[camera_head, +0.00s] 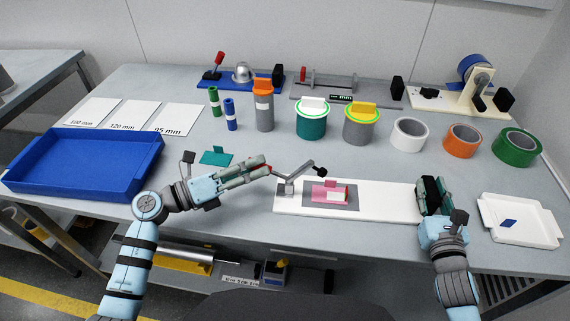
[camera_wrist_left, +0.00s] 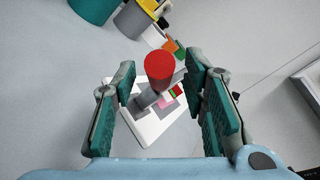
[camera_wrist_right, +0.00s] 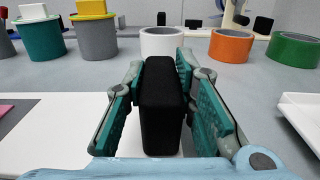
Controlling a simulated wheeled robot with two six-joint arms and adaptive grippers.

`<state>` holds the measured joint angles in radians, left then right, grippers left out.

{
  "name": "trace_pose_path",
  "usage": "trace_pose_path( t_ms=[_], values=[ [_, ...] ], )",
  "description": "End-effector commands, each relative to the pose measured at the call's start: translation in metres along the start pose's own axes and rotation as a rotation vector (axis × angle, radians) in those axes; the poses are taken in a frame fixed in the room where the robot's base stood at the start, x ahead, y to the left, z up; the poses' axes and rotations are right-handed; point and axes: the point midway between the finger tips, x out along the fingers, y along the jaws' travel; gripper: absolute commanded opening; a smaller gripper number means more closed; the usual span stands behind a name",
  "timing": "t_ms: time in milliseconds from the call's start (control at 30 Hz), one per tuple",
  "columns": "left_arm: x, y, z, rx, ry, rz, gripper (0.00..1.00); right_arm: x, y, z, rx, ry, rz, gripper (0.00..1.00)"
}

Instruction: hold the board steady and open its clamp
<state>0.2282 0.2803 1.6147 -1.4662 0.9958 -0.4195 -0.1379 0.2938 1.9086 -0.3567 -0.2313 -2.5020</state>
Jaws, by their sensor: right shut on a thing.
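The white board (camera_head: 390,201) lies on the table. It carries a grey plate with a pink piece (camera_head: 325,193) and, at its left end, a grey clamp (camera_head: 287,187) whose bent arm ends in a black tip (camera_head: 320,172) above the pink piece. The clamp's red handle (camera_wrist_left: 160,68) stands between the spread fingers of my left gripper (camera_head: 264,169). Those fingers look open, with gaps on both sides of the handle. My right gripper (camera_head: 431,192) is shut on the black block (camera_wrist_right: 162,105) at the board's right end. The block's lower part is partly hidden.
A blue tray (camera_head: 85,187) lies left and a white tray (camera_head: 520,232) lies right. Tape rolls (camera_head: 409,134) and lidded tubs (camera_head: 311,121) stand behind the board. A teal piece (camera_head: 216,158) lies near my left arm. The table's front edge is close.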

Motion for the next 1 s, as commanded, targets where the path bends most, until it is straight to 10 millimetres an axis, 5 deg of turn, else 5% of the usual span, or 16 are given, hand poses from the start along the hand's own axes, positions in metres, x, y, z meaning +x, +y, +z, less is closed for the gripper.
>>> trace_pose_path(
  t_ms=[367, 600, 1000],
  values=[
    [0.0156, -0.0001, -0.0003, 0.001, 0.002, 0.000, 0.40, -0.0001, -0.0002, -0.0008, 0.001, 0.002, -0.001, 0.00],
    [0.0153, 0.0000, -0.0004, 0.001, 0.002, 0.000, 0.01, -0.0001, -0.0002, -0.0009, 0.001, 0.002, -0.001, 0.00],
    [0.0132, 0.0065, -0.0050, -0.053, -0.041, -0.051, 0.00, -0.0001, -0.0002, -0.0010, 0.001, 0.002, -0.001, 0.00]
  ],
)
